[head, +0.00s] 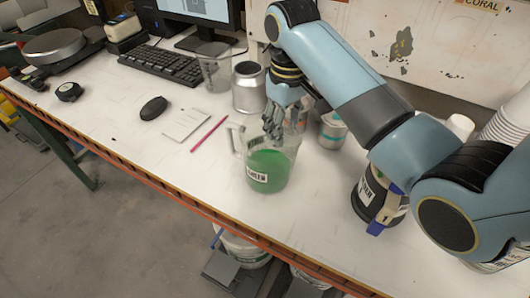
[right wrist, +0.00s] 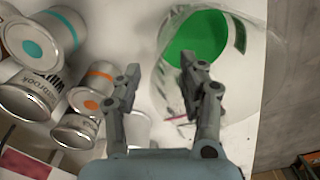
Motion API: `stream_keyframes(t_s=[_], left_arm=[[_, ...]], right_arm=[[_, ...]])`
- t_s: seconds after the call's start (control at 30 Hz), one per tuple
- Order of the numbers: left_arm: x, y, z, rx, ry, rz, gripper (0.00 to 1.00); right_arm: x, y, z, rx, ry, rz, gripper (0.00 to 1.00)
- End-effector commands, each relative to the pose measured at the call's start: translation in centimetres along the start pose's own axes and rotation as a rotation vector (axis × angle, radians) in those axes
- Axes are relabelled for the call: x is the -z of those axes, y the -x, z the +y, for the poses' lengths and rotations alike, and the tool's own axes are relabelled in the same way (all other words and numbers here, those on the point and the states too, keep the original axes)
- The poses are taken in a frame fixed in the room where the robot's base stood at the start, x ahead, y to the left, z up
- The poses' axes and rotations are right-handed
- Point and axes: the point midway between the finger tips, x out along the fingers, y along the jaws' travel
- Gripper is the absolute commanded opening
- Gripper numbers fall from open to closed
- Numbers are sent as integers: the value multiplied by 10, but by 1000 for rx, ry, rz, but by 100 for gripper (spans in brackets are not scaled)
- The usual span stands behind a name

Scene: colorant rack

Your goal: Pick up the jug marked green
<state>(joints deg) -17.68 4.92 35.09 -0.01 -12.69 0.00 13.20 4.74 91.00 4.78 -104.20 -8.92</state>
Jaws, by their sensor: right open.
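The jug marked green (head: 268,168) is a clear jug with green liquid in its lower part and a white label reading GREEN. It stands upright on the bench, its handle toward the left. My right gripper (head: 272,128) is open and empty at the jug's upper part. In the right wrist view the jug's green contents (right wrist: 196,38) show beyond the right gripper (right wrist: 162,78). One finger overlaps the jug in the picture and the other appears left of it. I cannot tell whether either finger touches the jug. My left gripper is not in view.
A metal can (head: 248,90) and a clear beaker (head: 215,74) stand behind the jug. A pink pencil (head: 209,134), paper (head: 186,124) and a black mouse (head: 153,108) lie to its left. A dark labelled container (head: 368,196) stands right. The bench's front edge (head: 215,209) is close.

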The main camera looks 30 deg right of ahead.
Motion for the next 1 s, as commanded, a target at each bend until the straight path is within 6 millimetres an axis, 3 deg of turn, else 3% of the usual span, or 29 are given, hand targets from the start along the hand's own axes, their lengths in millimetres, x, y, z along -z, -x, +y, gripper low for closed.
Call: stream_keyframes(t_s=[0.23, 0.5, 0.8, 1.0], left_arm=[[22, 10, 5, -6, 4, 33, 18], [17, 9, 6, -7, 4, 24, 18], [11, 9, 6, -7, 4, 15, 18], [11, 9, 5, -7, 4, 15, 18]], right_arm=[[3, -34, 1, 1, 1, -2, 41], [3, -38, 1, 0, 1, 0, 41], [3, -38, 1, 0, 0, 0, 2], [3, -38, 1, 0, 0, 0, 0]])
